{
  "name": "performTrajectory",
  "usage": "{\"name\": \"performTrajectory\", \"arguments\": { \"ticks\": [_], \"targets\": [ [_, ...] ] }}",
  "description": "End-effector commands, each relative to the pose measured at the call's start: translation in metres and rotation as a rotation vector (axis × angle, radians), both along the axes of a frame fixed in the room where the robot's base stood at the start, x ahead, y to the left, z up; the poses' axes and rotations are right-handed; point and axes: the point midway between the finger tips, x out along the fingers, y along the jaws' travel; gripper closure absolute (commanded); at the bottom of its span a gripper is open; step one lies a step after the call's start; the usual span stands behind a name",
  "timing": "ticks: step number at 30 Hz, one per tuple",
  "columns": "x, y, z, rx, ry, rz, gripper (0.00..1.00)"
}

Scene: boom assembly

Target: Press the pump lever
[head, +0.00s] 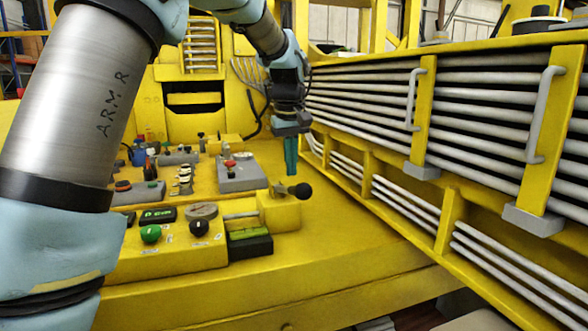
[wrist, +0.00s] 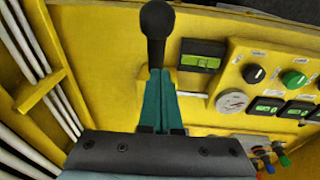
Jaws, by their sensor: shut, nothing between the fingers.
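The pump lever has a round black knob (head: 300,191) on a short shaft by a yellow block (head: 278,210) at the right end of the front control panel. In the wrist view the black lever (wrist: 157,20) stands at the top middle, in line with my fingers. My gripper (head: 291,171) points down with its teal fingers together and empty, just above the knob in the head view. In the wrist view the fingertips (wrist: 159,73) overlap the lower end of the shaft. I cannot tell whether they touch the lever.
The front panel (head: 185,255) carries a green button (head: 150,233), a black knob (head: 199,227) and a gauge (wrist: 232,101). A grey control box (head: 240,177) stands behind. A yellow rack with grey pipes (head: 370,115) runs along the right. Flat yellow deck (head: 345,235) lies clear right of the lever.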

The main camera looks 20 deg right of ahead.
Motion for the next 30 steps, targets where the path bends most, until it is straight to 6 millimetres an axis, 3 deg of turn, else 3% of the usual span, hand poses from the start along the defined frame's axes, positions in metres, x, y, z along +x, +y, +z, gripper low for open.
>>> {"name": "performTrajectory", "arguments": {
  "ticks": [7, 20, 30],
  "targets": [
    [-0.008, -0.003, -0.019, 0.001, 0.001, -0.001, 1.00],
    [-0.010, -0.004, -0.024, 0.000, -0.005, -0.002, 1.00],
    [-0.023, -0.003, -0.055, -0.012, -0.119, -0.004, 1.00]
  ]
}}
